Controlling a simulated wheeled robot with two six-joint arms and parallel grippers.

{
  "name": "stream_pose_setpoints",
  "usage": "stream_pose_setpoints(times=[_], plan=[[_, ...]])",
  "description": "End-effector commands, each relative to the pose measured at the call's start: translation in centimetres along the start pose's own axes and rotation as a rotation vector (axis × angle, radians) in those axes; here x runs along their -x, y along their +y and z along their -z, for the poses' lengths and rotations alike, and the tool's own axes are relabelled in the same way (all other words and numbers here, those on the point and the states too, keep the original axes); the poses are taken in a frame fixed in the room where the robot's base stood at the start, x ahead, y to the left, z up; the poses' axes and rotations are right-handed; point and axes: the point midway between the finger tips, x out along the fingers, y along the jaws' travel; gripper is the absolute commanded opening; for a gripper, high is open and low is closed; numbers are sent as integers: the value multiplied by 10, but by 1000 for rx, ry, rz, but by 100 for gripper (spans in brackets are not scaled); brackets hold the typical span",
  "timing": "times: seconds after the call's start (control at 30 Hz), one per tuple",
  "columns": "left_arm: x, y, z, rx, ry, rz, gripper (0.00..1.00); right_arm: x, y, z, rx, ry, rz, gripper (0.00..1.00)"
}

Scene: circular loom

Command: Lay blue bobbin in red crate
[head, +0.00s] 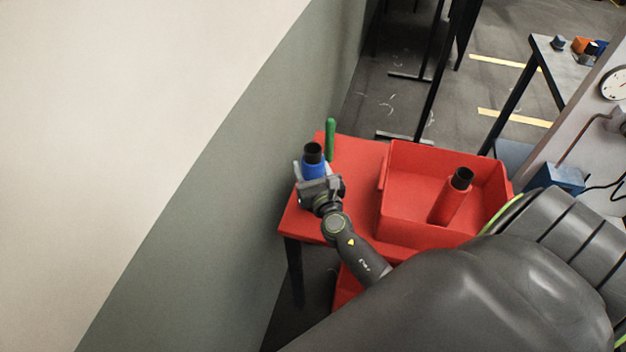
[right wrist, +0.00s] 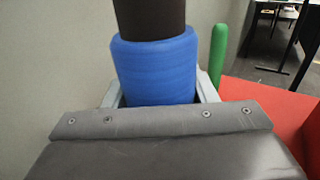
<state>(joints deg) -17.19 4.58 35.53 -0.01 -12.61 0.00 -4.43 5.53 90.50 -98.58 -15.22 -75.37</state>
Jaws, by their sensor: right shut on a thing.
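The blue bobbin (head: 313,168) has a dark core showing at its top and stands about upright at the left end of the red table. My right gripper (head: 314,178) is shut on it, one finger on each side. In the right wrist view the blue bobbin (right wrist: 155,70) fills the space between the fingers; its lower end is hidden behind the gripper body. The red crate (head: 393,190) is on the table to the right of the gripper. A red bobbin (head: 452,200) with a dark core leans inside it. My left gripper is not in view.
A green peg (head: 330,140) stands upright just behind the blue bobbin. The red table top (head: 355,165) is bare between the gripper and the crate. A wall (head: 290,130) rises close to the left of the table. A blue box (head: 560,178) is beyond the crate.

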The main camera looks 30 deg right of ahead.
Motion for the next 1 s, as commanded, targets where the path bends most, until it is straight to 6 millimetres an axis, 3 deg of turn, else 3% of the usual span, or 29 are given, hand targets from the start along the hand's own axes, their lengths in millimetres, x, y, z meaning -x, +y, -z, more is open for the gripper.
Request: stream_pose_setpoints(times=[0.73, 1.0], plan=[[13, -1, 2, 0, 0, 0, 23, 0, 0, -15, 0, -1, 0, 0], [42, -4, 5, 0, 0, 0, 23, 0, 0, -45, 0, -2, 0, 0]])
